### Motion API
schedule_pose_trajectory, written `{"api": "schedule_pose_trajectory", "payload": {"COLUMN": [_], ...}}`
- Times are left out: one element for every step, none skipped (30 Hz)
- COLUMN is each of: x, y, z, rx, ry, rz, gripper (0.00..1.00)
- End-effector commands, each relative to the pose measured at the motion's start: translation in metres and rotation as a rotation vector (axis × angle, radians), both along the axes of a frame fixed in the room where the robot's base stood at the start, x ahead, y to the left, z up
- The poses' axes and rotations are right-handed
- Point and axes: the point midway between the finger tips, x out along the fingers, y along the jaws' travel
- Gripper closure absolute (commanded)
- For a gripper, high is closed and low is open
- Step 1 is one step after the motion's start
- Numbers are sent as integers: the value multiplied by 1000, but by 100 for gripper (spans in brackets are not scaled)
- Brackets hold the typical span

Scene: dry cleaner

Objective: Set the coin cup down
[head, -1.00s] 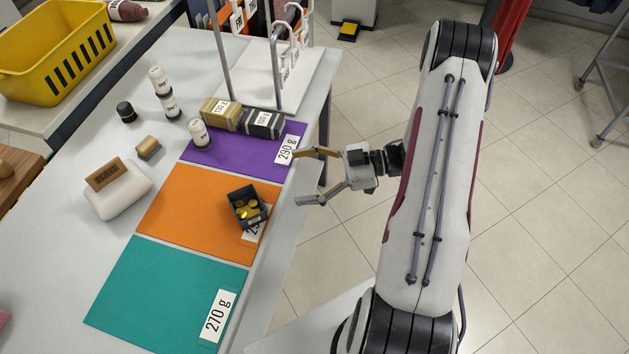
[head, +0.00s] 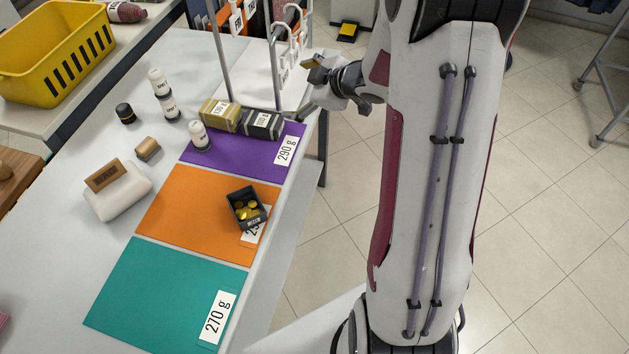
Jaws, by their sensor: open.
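The coin cup (head: 244,217), a small dark square box with gold coins in it, stands on the orange mat (head: 180,212). It partly covers that mat's white label (head: 256,234). My gripper (head: 308,84) is beyond the purple mat's right end, near the white rack at the back, well apart from the cup. It is open and empty, with its fingers partly hidden behind its own body and the rack.
A purple mat (head: 230,162) marked 290 g holds two labelled blocks and a white bottle (head: 199,135). A teal mat (head: 150,300) marked 270 g is clear. A white rack (head: 262,82) with posts stands at the back.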

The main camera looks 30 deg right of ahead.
Motion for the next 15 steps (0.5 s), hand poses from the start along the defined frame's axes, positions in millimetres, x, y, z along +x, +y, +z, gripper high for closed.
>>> {"api": "schedule_pose_trajectory", "payload": {"x": [1, 0, 0, -2, -3, -4, -6, -8, -11, -14, -17, -21, -24, -28, -34], "y": [-1, -2, -4, -6, -7, -8, -9, -10, -10, -11, -12, -12, -12, -12, -12], "z": [13, 19, 27, 33, 38, 46, 52, 58, 65, 71, 76, 83, 88, 93, 99], "rx": [-18, -27, -39, -47, -55, -62, -67, -71, -77, -80, -82, -85, -86, -86, -85], "ry": [-8, -7, -8, -9, -8, -9, -10, -9, -8, -8, -7, -5, -4, -2, 1], "rz": [-30, -50, -79, -101, -122, -149, -170, -191, -218, -239, -260, -287, -306, -327, -353], "gripper": [17, 17, 17, 17, 17, 17, 17, 17, 17, 17, 17, 17, 17, 17, 17]}}
